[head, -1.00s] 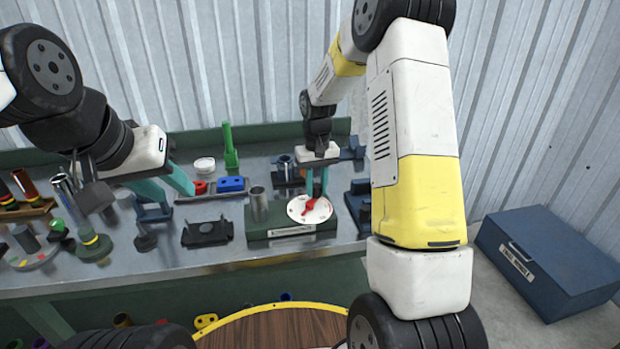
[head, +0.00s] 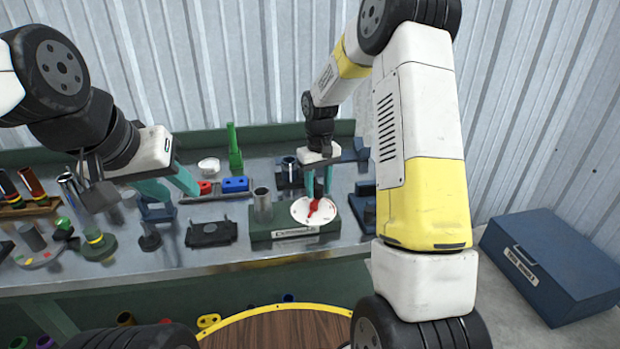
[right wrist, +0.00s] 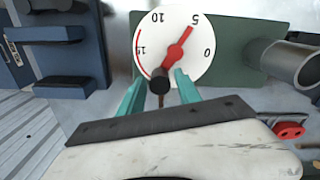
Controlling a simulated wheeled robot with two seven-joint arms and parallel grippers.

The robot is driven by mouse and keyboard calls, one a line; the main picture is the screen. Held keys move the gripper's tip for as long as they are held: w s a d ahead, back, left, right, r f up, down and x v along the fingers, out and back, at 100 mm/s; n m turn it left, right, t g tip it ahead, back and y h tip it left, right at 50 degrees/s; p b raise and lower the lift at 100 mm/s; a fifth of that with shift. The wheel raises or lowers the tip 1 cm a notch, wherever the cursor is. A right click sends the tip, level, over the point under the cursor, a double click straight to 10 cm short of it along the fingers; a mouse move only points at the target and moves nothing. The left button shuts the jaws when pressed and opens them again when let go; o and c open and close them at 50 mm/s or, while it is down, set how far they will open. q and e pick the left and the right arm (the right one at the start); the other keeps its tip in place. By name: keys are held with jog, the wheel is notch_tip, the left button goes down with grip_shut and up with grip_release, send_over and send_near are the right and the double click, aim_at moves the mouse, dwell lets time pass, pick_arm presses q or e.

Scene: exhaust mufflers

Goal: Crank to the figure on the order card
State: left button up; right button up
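A white dial (head: 327,221) with a red pointer sits on a green block (head: 262,233) on the bench. In the right wrist view the dial (right wrist: 148,32) reads 0, 5, 10 and 15 upside down, and the red pointer (right wrist: 180,45) points close to the 5. A black crank knob (right wrist: 160,76) stands at the pointer's opposite side. My right gripper (head: 319,192) is over the dial, its teal fingers on either side of the knob, seemingly closed on it. My left gripper (head: 174,189) is open and empty above the bench. I cannot make out an order card.
A metal tube (head: 262,205) stands on the block left of the dial. A black fixture (head: 211,233), a tray with a blue part (head: 235,184) and a green upright tool (head: 235,150) are nearby. A blue box (head: 550,262) stands at the right.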

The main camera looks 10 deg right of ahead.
aim_at(318, 186)
jog(key=shift+o, duration=0.3)
notch_tip(318, 186, up, 7)
jog(key=shift+f, duration=0.1)
jog(key=shift+r, duration=0.45)
jog(key=shift+s+r, duration=0.15)
jog(key=shift+r, duration=0.1)
jog(key=s+r+m+t+y, duration=0.1)
jog(key=s+r+t, duration=0.2)
jog(key=s+r, duration=0.95)
jog(key=s+r+m+t+y, duration=0.1)
jog(key=s+t, duration=0.2)
jog(key=s, duration=1.1)
jog(key=shift+s+m, duration=0.4)
